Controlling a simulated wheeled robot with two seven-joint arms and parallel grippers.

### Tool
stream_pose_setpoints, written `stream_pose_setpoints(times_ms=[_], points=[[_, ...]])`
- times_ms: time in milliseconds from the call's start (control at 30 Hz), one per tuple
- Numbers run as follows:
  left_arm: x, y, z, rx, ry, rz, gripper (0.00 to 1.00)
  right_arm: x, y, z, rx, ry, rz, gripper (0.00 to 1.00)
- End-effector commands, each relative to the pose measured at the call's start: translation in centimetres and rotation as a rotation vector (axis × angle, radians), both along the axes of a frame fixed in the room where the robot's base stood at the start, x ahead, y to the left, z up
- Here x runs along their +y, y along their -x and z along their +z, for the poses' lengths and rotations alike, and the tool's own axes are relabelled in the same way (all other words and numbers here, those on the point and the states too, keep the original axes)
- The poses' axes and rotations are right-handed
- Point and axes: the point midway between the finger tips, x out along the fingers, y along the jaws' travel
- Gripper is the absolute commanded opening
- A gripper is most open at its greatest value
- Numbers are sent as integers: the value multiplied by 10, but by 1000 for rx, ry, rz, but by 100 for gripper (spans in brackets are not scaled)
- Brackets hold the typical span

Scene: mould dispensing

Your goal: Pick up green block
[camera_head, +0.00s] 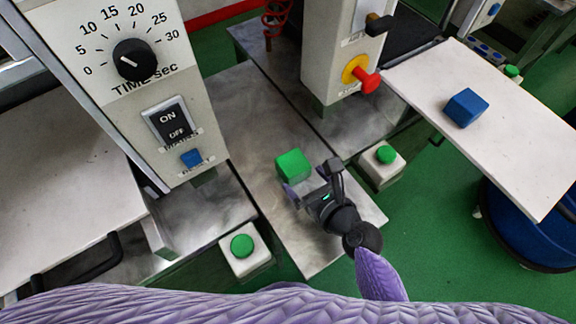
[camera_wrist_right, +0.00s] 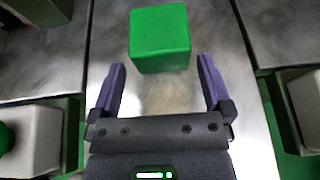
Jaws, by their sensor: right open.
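The green block (camera_head: 292,165) sits on the grey metal table (camera_head: 250,115) between the two machines. In the right wrist view the green block (camera_wrist_right: 160,38) is just beyond the fingertips, roughly centred between them. My right gripper (camera_head: 302,184) is open and empty, close to the near side of the block in the head view. Its two purple fingers also show in the right wrist view (camera_wrist_right: 161,62), spread wider than the block. I see no contact between fingers and block. My left gripper is not in view.
A machine with a timer dial (camera_head: 133,60) stands at left. Another machine has a red knob (camera_head: 368,80). Green push-buttons on white boxes (camera_head: 242,246) (camera_head: 386,155) flank the table. A blue block (camera_head: 465,108) lies on a white board (camera_head: 510,135) at right.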

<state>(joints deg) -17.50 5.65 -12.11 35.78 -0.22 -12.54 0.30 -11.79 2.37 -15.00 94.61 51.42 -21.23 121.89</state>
Motion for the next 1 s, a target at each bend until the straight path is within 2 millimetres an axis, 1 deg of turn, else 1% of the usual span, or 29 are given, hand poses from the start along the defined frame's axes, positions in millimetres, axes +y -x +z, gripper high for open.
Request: stream_pose_setpoints(times_ms=[200, 300, 533, 567, 600, 667, 700, 767, 800, 867, 900, 967, 1000], points=[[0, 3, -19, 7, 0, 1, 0, 22, -35, -15, 0, -1, 4, 100], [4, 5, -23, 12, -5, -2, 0, 28, -45, -18, 1, 0, 3, 100], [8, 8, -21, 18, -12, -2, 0, 29, -46, -17, 1, 2, 4, 100], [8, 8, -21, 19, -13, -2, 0, 29, -46, -17, 1, 2, 4, 94], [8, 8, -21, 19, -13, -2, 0, 29, -46, -17, 1, 2, 4, 85], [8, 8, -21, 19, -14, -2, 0, 29, -46, -17, 1, 2, 4, 72], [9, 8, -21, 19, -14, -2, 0, 29, -46, -17, 0, 3, 4, 64], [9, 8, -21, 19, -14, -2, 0, 29, -46, -17, 0, 3, 4, 51], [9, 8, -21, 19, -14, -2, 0, 29, -46, -17, 0, 3, 4, 43], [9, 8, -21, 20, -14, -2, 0, 29, -46, -17, 0, 3, 4, 30], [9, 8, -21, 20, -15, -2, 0, 29, -46, -17, 0, 3, 4, 22], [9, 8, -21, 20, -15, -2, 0, 29, -46, -17, 0, 3, 4, 9], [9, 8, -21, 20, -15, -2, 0, 29, -46, -17, 0, 3, 4, 0]])
